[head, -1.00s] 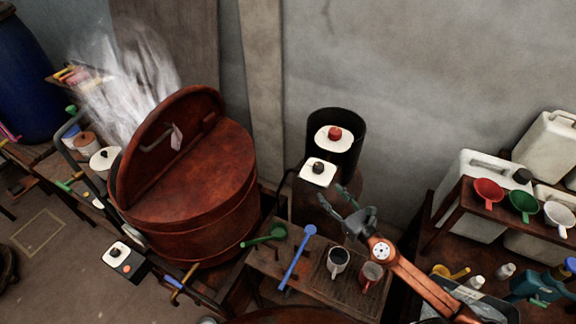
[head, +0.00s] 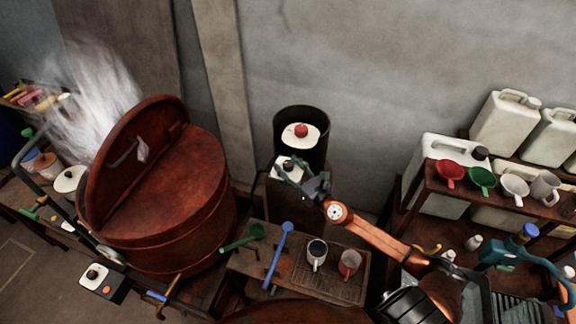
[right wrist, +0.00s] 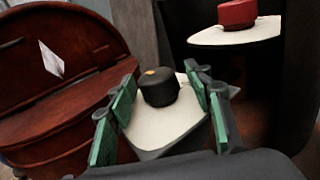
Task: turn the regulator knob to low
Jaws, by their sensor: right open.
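A black knob with a small orange mark on top (right wrist: 158,87) stands on a white plate (right wrist: 165,130) in the right wrist view. In the head view the same knob (head: 288,165) sits on its plate in front of a dark cylinder, partly hidden by my gripper. My right gripper (right wrist: 160,72) is open, with one green-padded finger on each side of the knob and gaps visible on both sides. In the head view the right gripper (head: 287,169) reaches in from the right over the plate. I cannot tell which setting the knob points to. My left gripper is not in view.
A red knob (head: 301,131) on a white plate sits in the dark cylinder (head: 317,160) just behind. A large rust-red vat (head: 170,215) with a raised lid half stands left. Mugs (head: 317,254) and a blue ladle (head: 278,255) lie in front. A shelf with funnels (head: 451,172) is right.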

